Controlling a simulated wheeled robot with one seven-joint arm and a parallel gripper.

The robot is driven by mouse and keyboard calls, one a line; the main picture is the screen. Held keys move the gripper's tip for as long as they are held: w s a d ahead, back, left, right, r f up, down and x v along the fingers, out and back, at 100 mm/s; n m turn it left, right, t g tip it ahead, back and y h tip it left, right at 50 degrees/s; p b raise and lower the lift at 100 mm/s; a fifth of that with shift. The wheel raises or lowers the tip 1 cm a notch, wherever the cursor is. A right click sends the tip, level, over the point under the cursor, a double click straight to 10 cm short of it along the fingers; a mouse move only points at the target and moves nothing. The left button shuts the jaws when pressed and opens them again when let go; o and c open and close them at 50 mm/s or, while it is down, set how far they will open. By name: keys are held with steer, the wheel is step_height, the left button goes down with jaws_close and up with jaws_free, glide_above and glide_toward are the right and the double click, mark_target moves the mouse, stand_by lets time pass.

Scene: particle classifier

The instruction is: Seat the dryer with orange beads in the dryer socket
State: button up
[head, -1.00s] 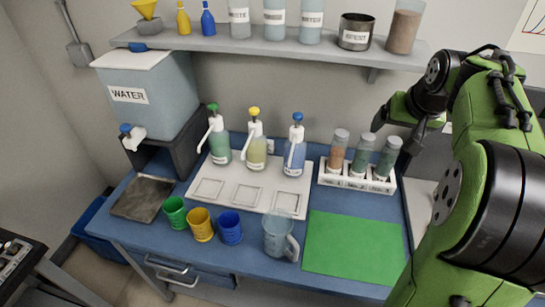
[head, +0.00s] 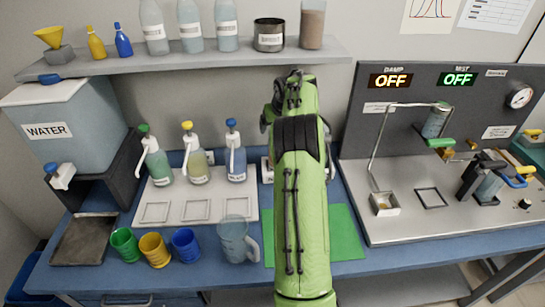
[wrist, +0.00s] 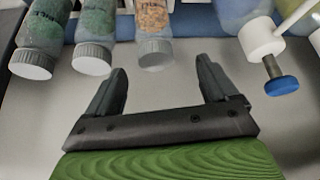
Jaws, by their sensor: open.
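The dryer with orange beads (wrist: 153,18) shows in the wrist view with its grey cap towards my gripper. Two dryers with dark green beads, one in the middle (wrist: 97,20) and one at the left (wrist: 44,22), stand beside it. My gripper (wrist: 162,72) is open and empty. Its fingers point at the orange dryer, whose cap lies between and just beyond the fingertips. In the head view my arm hides the gripper, the dryers and most of their rack (head: 266,170). I cannot tell which part of the right-hand bench is the dryer socket.
Pump bottles stand left of my arm, one blue-capped (head: 235,160). The green mat (head: 347,235) looks clear.

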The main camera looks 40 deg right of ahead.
steer(key=x, duration=0.8)
steer(key=shift+s+d, duration=0.15)
steer(key=shift+d, duration=0.1)
steer(key=shift+s+r, duration=0.1)
steer(key=shift+r, duration=0.05)
steer(key=shift+c, duration=0.6)
jaws_close()
steer(key=shift+r, duration=0.1)
